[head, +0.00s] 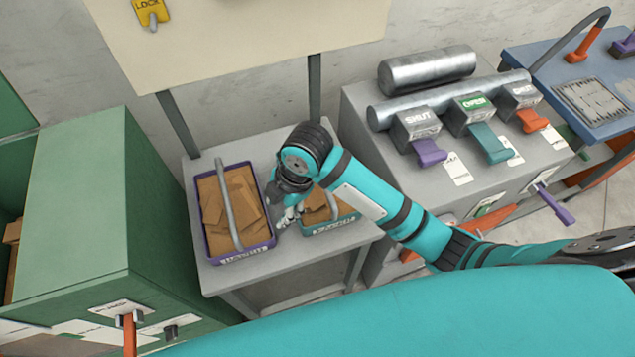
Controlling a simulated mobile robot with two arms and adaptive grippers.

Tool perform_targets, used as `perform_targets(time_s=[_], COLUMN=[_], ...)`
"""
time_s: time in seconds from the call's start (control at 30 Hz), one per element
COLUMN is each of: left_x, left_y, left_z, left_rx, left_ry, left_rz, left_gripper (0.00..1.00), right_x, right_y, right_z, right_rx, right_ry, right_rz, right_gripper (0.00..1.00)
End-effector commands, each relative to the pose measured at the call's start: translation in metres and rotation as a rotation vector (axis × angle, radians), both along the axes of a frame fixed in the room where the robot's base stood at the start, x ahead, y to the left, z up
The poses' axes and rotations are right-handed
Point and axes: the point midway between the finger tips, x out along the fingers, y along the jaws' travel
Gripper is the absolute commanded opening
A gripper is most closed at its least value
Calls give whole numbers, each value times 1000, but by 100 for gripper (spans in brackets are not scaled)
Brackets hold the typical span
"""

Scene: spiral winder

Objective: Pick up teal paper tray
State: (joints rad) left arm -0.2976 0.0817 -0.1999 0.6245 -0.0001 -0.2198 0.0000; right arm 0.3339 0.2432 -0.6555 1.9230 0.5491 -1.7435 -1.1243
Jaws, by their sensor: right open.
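The teal paper tray (335,226) stands on the right part of the grey table, with brown pieces inside and a label on its front. My right arm reaches in from the right and covers much of the tray's back and left side. My right gripper (288,216) is open and points down at the tray's left end, close to the gap beside the purple tray. I cannot tell whether its fingers touch the teal tray. My left gripper is not in view.
A purple tray (243,258) with a grey handle and brown pieces stands just left on the same table (215,281). A green cabinet (80,200) stands at the left. A grey machine (375,157) with metal rollers and coloured levers stands at the right.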

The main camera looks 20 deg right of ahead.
Motion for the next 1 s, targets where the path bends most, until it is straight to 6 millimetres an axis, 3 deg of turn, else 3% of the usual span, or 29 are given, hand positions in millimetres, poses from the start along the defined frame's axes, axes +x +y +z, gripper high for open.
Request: perform_targets(time_s=[0.03,0.23,0.4,0.53,0.67,1.0], left_x=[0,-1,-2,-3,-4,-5], left_y=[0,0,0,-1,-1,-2], left_z=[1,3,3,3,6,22], left_rx=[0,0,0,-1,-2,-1], left_ry=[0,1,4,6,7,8], left_rz=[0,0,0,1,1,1], left_gripper=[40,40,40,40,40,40], right_x=[19,64,90,97,98,98], right_y=[-1,-27,-57,-69,-75,-89], right_z=[16,68,108,124,117,47], right_rx=[-69,-315,-439,-474,-480,-477], right_ry=[-37,-48,7,40,52,50], right_rz=[179,801,1101,1203,1232,1231], right_gripper=[42,42,42,42,42,42])
